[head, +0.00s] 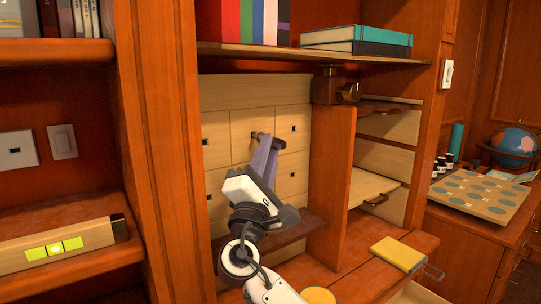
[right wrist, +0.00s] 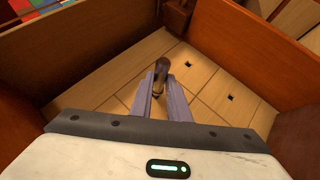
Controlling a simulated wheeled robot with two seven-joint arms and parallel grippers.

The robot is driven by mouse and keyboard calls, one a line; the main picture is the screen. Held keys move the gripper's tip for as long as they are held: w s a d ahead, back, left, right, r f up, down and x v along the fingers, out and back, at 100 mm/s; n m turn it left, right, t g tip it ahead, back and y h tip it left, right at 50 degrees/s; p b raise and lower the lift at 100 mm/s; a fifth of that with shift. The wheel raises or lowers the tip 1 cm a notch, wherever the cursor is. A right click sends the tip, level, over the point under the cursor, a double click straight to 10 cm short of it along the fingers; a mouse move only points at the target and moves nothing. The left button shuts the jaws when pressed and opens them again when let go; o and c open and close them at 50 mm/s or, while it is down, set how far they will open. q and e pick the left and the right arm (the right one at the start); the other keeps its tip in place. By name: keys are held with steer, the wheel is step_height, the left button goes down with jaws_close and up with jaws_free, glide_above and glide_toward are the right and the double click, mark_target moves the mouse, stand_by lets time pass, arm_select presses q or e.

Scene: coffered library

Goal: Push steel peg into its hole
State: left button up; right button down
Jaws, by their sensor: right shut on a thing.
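My right gripper (head: 266,146) reaches toward the pale wooden panel (head: 228,98) at the back of the open compartment. Its purple fingers are shut on a dark, rod-like peg (right wrist: 161,68), which also shows at the fingertips in the head view (head: 280,142). The peg's far end is at or close to the panel; I cannot tell how deep it sits, and the fingers hide part of it. Small dark square holes show in the panel, one at the right (head: 292,128) and one at the left (head: 205,142). My left gripper is not in view.
Wooden side walls and a dark ledge (head: 290,228) close in the compartment. Right of it are partly open drawers (head: 372,188) and a yellow box-like object (head: 398,253) on the counter. A shelf with books (head: 356,40) runs above.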

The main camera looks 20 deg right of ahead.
steer(key=shift+w+a+b, duration=0.25)
steer(key=shift+w+b, duration=0.3)
steer(key=shift+w, duration=0.1)
steer(key=shift+w+a+b, duration=0.2)
steer(key=shift+w+b, duration=0.3)
steer(key=shift+w, duration=0.15)
steer(key=c, duration=1.6)
jaws_free()
